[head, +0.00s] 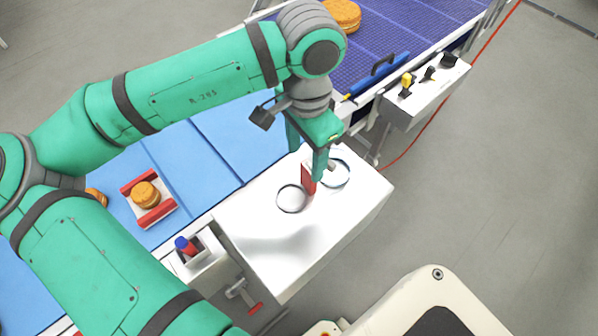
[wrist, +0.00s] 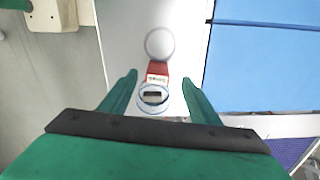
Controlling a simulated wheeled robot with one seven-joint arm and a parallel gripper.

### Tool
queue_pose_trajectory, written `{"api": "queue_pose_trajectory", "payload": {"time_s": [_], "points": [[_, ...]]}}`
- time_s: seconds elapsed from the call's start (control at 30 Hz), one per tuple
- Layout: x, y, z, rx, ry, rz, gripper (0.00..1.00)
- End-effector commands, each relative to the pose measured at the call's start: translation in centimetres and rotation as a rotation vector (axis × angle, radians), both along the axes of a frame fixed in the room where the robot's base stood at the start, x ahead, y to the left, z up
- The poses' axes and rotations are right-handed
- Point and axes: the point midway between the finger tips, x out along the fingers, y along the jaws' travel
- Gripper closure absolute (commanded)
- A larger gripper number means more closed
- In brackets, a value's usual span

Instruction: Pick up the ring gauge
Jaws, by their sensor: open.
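The ring gauge (head: 308,181) lies on a white-topped stand. It has a red middle piece with a thin ring on each side. In the wrist view its red piece (wrist: 158,68) bears a white label. One pale ring is beyond that piece and a bluish ring around a dark slot is nearer. My gripper (head: 307,158) is open and points down over the gauge. In the wrist view my gripper (wrist: 159,80) has one finger on each side of the gauge, with gaps visible. One finger partly hides the gauge in the head view; I cannot tell the exact height.
The white stand (head: 255,225) has bare room at its front left. A blue belt (head: 205,150) carries a tray with a filled round (head: 145,195). A control box (head: 425,90) with switches is at the right. A red-and-blue item (head: 186,246) stands in a holder.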

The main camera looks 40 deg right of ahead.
Motion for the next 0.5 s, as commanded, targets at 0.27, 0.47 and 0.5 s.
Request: {"api": "queue_pose_trajectory", "payload": {"time_s": [0.27, 0.47, 0.5], "points": [[-0.1, 0.0, -3.6, 0.000, 0.001, -0.002, 0.44], [-0.1, 0.1, -4.8, 0.001, 0.001, -0.001, 0.44], [-0.1, 0.2, -5.4, 0.001, 0.001, 0.001, 0.44]]}}
